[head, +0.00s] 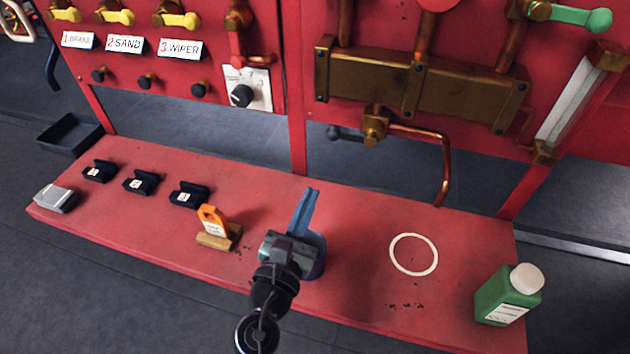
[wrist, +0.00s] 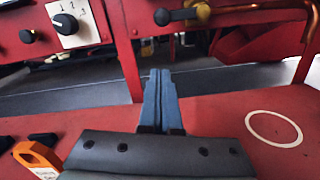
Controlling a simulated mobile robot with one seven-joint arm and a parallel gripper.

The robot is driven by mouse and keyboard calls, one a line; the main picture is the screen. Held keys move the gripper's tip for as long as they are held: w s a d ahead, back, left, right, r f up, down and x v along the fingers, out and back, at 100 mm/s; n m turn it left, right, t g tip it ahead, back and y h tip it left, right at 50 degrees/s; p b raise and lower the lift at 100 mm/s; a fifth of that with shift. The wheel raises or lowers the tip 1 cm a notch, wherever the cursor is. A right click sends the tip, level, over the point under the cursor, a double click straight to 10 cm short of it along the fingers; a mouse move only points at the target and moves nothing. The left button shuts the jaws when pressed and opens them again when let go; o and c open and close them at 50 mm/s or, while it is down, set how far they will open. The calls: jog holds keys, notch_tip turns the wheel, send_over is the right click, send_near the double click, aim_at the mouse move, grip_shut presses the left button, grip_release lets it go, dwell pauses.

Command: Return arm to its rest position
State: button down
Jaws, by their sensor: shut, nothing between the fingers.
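My gripper (head: 312,192) is above the middle of the red bench (head: 360,300), its blue fingers pointing toward the panel. In the wrist view the two fingers (wrist: 160,74) lie side by side, shut with nothing between them. My arm reaches in from the bottom edge of the head view. A rounded bluish form shows behind the gripper body; I cannot tell what it is.
An orange tag on a wooden block (head: 217,242) stands left of my gripper. Black holders (head: 140,183) and a grey block (head: 57,198) sit farther left. A white ring (head: 394,261) and green bottle (head: 505,300) are right. A copper pipe (head: 446,165) hangs behind.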

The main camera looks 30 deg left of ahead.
jog(key=shift+v, duration=1.2)
